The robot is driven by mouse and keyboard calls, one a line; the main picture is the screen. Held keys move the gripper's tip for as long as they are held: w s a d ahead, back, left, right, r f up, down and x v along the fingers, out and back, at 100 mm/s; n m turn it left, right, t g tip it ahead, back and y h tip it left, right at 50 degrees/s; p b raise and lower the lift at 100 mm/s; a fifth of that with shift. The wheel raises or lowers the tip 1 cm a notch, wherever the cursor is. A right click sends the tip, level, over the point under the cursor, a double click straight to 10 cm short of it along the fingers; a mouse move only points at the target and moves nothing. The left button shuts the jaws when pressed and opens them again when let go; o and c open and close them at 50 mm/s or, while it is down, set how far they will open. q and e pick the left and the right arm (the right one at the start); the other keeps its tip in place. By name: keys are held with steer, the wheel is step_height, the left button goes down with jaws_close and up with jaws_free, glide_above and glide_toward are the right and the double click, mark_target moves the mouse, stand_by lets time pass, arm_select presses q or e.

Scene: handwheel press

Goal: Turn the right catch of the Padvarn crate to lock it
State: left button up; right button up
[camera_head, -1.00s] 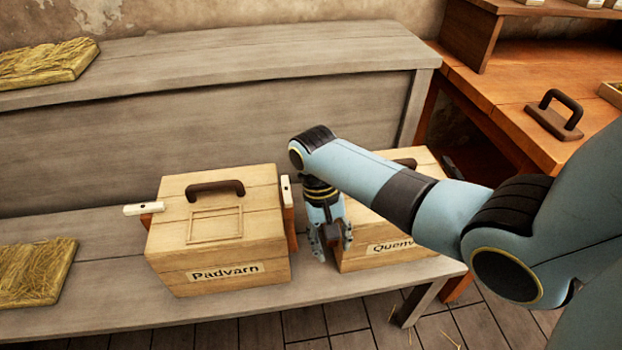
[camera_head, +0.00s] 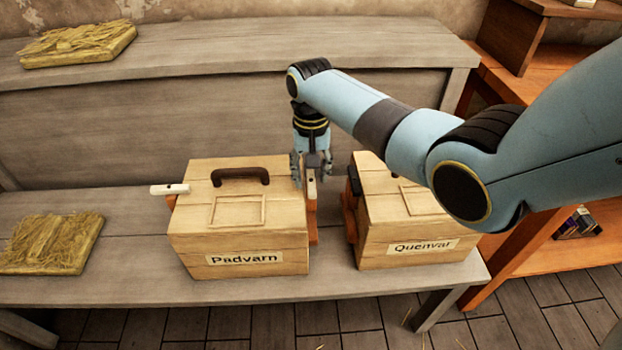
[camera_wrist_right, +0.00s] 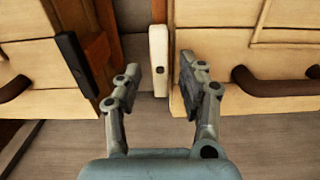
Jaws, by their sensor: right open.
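The Padvarn crate (camera_head: 203,241) is a pale wooden box with a brown handle, standing on the grey bench. Its right catch (camera_head: 311,190) is a small whitish bar at the top of the right side, partly hidden by my gripper. In the right wrist view the catch (camera_wrist_right: 159,48) runs lengthwise along the crate's side. My right gripper (camera_head: 312,172) points down over this catch. In the wrist view its open fingers (camera_wrist_right: 160,75) stand on either side of the catch's near end, with gaps. The left catch (camera_head: 170,189) sticks out sideways. My left gripper is not in view.
The Quenvar crate (camera_head: 378,245) stands close on the right, with a dark catch (camera_wrist_right: 77,64) facing the narrow gap between the crates. A straw pad (camera_head: 50,243) lies left on the bench (camera_head: 130,285). Another straw pad (camera_head: 78,45) lies on the upper ledge.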

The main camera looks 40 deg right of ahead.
steer(key=shift+f, duration=0.6)
jaws_close()
